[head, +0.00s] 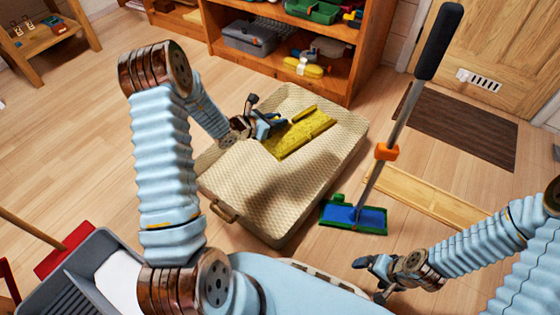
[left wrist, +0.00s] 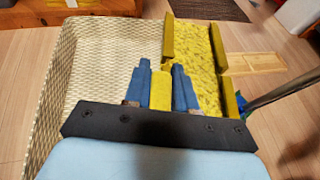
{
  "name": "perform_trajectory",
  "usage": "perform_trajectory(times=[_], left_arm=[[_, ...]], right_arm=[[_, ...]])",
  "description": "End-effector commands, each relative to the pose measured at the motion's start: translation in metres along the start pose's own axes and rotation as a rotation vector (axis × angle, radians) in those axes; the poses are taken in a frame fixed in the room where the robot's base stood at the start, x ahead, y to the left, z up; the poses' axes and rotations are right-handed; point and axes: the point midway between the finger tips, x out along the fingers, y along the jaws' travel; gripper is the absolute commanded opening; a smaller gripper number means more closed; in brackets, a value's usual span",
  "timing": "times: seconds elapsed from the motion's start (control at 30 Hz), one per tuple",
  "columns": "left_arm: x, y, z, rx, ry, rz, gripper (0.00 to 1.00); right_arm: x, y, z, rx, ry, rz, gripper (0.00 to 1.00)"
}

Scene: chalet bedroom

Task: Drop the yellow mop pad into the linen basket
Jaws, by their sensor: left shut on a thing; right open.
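The yellow mop pad (head: 301,133) is a flat speckled pad with raised yellow edge flaps. My left gripper (head: 272,123) is shut on its near left edge; in the left wrist view the blue fingers (left wrist: 161,88) pinch a yellow flap, with the pad (left wrist: 205,75) to their right. The linen basket (head: 234,188) is a wide, cream woven basket with a brown handle. The pad is over the basket's opening in the head view; its height above the bottom is hard to tell. My right gripper (head: 375,272) is open and empty, low over the floor at the right.
A mop (head: 355,214) with a blue and green head stands right of the basket. A wooden shelf (head: 290,45) with boxes stands behind it. A grey bucket (head: 100,268) and a red broom head (head: 65,250) are at lower left. A dark mat (head: 455,128) lies by the door.

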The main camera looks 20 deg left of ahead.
Motion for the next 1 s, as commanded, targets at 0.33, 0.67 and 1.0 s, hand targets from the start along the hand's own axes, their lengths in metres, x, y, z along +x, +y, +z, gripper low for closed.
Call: perform_trajectory(times=[0.33,0.67,1.0], left_arm=[[0.028,0.071,-0.087,-0.119,-0.001,0.285,0.0],[0.039,0.073,-0.117,-0.123,-0.002,0.296,0.0],[0.05,0.073,-0.144,-0.121,-0.002,0.295,0.0]], right_arm=[[0.01,0.002,0.001,-0.001,-0.002,-0.003,0.92],[0.03,0.01,0.0,0.0,0.001,-0.003,0.92],[0.048,0.017,-0.001,0.001,0.007,-0.003,0.92]])
